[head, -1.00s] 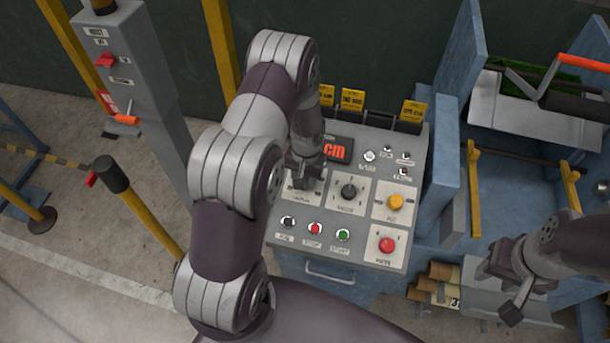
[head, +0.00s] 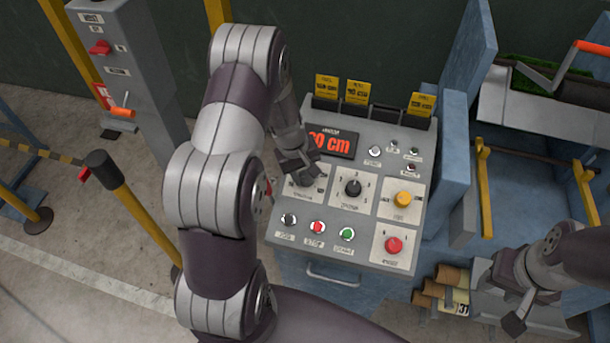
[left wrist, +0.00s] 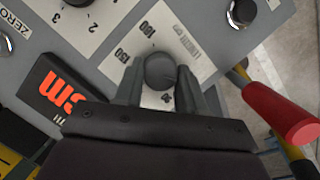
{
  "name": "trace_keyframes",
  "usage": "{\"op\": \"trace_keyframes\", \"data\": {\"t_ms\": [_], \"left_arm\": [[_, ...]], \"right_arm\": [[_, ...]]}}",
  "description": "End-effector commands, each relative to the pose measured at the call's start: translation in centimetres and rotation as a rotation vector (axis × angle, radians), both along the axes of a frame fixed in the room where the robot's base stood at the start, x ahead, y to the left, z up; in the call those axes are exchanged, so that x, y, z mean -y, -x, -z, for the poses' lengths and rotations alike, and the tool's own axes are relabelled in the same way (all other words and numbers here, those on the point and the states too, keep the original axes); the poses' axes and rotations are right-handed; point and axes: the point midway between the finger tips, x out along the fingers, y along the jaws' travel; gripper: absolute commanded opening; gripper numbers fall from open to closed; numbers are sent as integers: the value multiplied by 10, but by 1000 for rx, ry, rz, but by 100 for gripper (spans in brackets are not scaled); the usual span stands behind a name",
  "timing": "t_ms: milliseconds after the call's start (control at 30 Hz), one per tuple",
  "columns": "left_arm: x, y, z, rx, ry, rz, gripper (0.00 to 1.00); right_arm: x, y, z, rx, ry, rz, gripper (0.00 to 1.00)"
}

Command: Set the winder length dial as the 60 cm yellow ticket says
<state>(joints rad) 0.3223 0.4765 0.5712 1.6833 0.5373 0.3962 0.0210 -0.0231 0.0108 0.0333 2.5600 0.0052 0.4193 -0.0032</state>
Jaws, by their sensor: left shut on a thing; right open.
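The length dial (left wrist: 160,70) is a dark round knob on a pale plate marked 100 and 150 in the left wrist view. My left gripper (left wrist: 158,88) is shut on it, one finger on each side. In the head view my left gripper (head: 305,172) covers most of the dial. The display (head: 332,143) shows red "0 cm" with its leading digit partly hidden by my arm. Yellow tickets stand behind the panel: left (head: 327,86), middle (head: 357,91) and right (head: 421,104). Their print is too small to read. My right gripper (head: 515,318) is open, right of the panel.
Beside the dial is another black knob (head: 353,188). A yellow knob (head: 403,199), red button (head: 394,245) and a row of small buttons (head: 317,227) share the panel (head: 372,222). A barrier post (head: 130,195) stands left, and rolled cores (head: 440,289) lie low on the right.

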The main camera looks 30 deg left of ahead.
Motion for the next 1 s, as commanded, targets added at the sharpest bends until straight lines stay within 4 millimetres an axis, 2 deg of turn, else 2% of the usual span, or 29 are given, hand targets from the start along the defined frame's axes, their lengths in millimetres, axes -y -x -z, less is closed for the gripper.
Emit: {"op": "trace_keyframes", "data": {"t_ms": [633, 667, 733, 1000], "left_arm": [[-1, -2, -3, 10, 15, -51, 9], [-1, -2, -3, 10, 15, -51, 43], [-1, -2, -2, 9, 15, -50, 65], [-1, -1, -1, 6, 16, -49, 65]], "right_arm": [[0, 0, 5, 0, 0, 0, 43], [0, 0, 5, 0, 0, 0, 43], [0, 0, 5, 0, 0, 0, 43], [0, 0, 6, 0, 0, 0, 43]]}}
